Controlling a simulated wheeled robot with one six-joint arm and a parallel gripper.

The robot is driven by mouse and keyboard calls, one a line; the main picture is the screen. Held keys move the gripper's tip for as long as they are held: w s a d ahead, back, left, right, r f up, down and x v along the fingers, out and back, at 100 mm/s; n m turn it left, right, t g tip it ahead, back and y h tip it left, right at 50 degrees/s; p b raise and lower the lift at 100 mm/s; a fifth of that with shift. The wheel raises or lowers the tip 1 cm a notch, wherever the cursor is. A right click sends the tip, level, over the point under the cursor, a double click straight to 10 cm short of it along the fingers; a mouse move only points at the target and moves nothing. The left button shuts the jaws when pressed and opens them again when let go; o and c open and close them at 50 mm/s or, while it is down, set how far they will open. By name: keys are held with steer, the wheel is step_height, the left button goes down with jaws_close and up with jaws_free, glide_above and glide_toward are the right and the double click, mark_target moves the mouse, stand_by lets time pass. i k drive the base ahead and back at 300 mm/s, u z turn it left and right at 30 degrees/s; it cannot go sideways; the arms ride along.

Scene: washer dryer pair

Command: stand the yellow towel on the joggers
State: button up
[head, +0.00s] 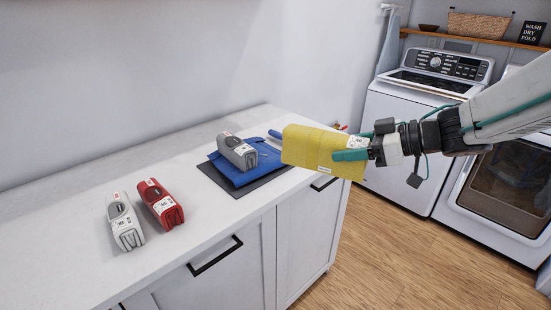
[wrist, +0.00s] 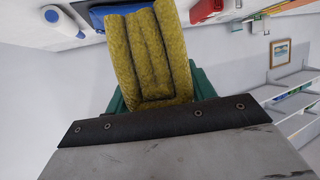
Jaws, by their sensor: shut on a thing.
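The yellow towel (head: 318,150) is a thick folded block. My gripper (head: 352,155) is shut on its right end and holds it in the air, in front of the counter's far right end. The towel also fills the upper middle of the wrist view (wrist: 150,55), between the green fingers. A blue folded garment (head: 262,163), perhaps the joggers, lies flat on a dark grey sheet or mat (head: 257,187) on the counter. A grey folded bundle (head: 237,151) with a white label rests on the blue garment. The towel hides part of the counter behind it.
A red bundle (head: 160,204) and a light grey bundle (head: 126,222) stand on the white counter (head: 75,260) at left. Bare counter lies between them and the dark sheet. A washer (head: 410,110) and dryer (head: 500,190) stand at right.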

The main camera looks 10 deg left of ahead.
mark_target(266, 147)
steer(key=z, duration=0.45)
steer(key=k, duration=0.55)
steer(key=z, duration=0.25)
steer(key=i, duration=1.15)
steer(key=u, duration=1)
steer(key=i, duration=0.7)
steer(key=u, duration=0.35)
